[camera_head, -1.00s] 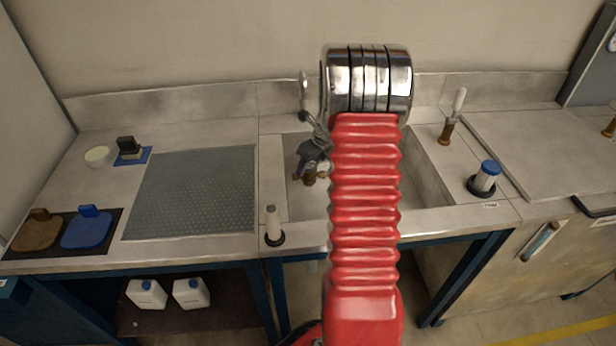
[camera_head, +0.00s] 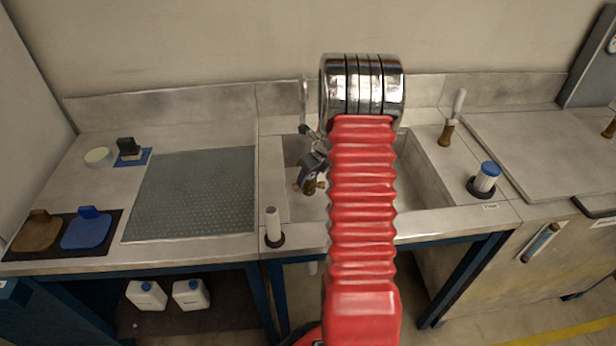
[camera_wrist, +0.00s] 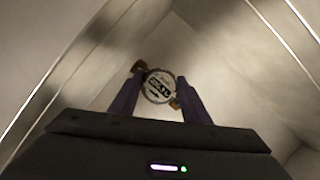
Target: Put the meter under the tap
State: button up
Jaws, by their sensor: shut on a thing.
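The meter (camera_wrist: 158,87), with a round pale dial and brass-coloured ends, is between the two fingers of my gripper (camera_wrist: 157,92) in the wrist view. My gripper is shut on it. In the head view the meter (camera_head: 309,186) is small and partly hidden by my gripper (camera_head: 311,176), over the left part of the sink basin (camera_head: 427,170). A slim shiny upright piece (camera_head: 304,88) shows behind the sink beside my arm; it may be part of the tap. My red arm hides the rest of that area, so I cannot tell whether the meter is beneath the tap.
A perforated grey drain mat (camera_head: 195,190) lies left of the sink. A white cylinder (camera_head: 272,222) stands on the front left rim, and a blue-capped one (camera_head: 486,176) stands right of the basin. A white-handled piece (camera_head: 457,105) stands behind right. Basin walls surround the gripper.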

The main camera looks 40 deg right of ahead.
jog(key=o, duration=1.4)
jog(key=v, duration=1.2)
